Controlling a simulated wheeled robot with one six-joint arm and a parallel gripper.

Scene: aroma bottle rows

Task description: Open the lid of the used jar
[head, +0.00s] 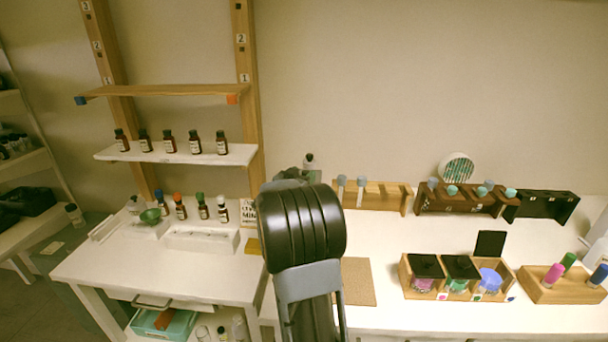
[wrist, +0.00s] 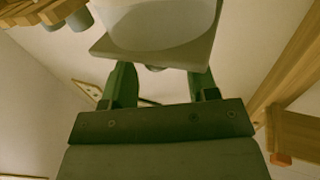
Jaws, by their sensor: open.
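A wooden rack (head: 403,283) at the right of the bench holds three jars. The left jar (head: 423,286) with pink contents and the middle jar (head: 458,285) with green contents have flat black lids shut. The right jar (head: 489,280), bluish, has its black lid (head: 490,244) standing upright behind it. I cannot tell which is the used jar. In the wrist view my gripper (wrist: 160,75) is open, its green fingers apart. A pale, rounded object on a square plate (wrist: 120,45) shows just beyond the fingertips. In the head view my arm hides most of the gripper, well left of the rack.
A wooden holder (head: 568,292) with coloured-cap vials stands right of the rack. Holders with pale tools (head: 375,196) line the back. A brown mat (head: 357,281) lies beside my arm. A shelf (head: 175,153) with brown bottles rises at left. The bench between mat and rack is clear.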

